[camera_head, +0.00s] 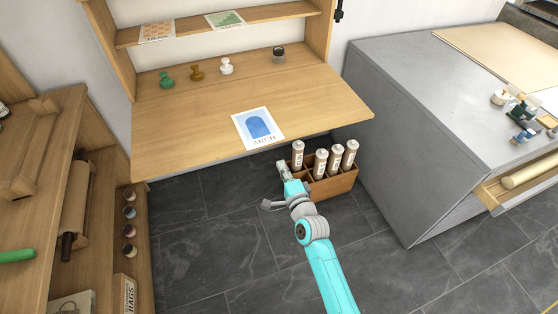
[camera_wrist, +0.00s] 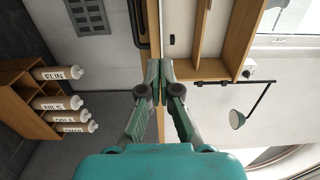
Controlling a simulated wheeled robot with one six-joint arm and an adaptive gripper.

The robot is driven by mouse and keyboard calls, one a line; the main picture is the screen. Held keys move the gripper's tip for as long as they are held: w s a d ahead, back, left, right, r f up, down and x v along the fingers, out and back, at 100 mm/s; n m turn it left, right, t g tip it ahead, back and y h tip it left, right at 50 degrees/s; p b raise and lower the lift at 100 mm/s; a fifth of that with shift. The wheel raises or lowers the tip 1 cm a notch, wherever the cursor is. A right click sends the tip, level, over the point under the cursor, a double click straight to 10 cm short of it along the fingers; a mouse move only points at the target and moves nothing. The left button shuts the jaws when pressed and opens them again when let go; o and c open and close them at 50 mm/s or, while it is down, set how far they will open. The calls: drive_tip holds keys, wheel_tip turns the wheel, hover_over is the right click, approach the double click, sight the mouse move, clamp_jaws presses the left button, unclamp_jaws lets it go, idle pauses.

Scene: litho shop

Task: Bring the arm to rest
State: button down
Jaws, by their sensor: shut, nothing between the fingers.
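My arm (camera_head: 327,268) is teal and grey and reaches up from the bottom of the head view. My gripper (camera_head: 283,166) is at its far end, just below the front edge of the wooden worktop (camera_head: 190,125) and left of a wooden bottle crate (camera_head: 337,184). In the wrist view my gripper (camera_wrist: 161,70) has its fingertips together with nothing between them. I cannot tell the exact gap between my gripper and the crate.
The crate holds several white-capped bottles (camera_head: 298,153). An ARCH print (camera_head: 257,128) lies near the worktop's front edge. A grey cabinet (camera_head: 415,130) with an open drawer (camera_head: 520,182) stands right. A wooden shelf (camera_head: 75,120) stands left. Dark floor tiles (camera_head: 215,240) are clear between.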

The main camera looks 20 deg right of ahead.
drive_tip(key=shift+s, duration=2.75)
drive_tip(key=s+f+n+g, duration=0.25)
drive_tip(key=s+n, duration=0.55)
drive_tip(key=s, duration=1.5)
drive_tip(key=s+a+r+n, duration=0.1)
drive_tip(key=s+r+n, duration=0.4)
drive_tip(key=s, duration=0.5)
drive_tip(key=s+a+r+n, duration=0.1)
drive_tip(key=s+r+n, duration=0.4)
drive_tip(key=s, duration=0.6)
drive_tip(key=shift+g, duration=0.35)
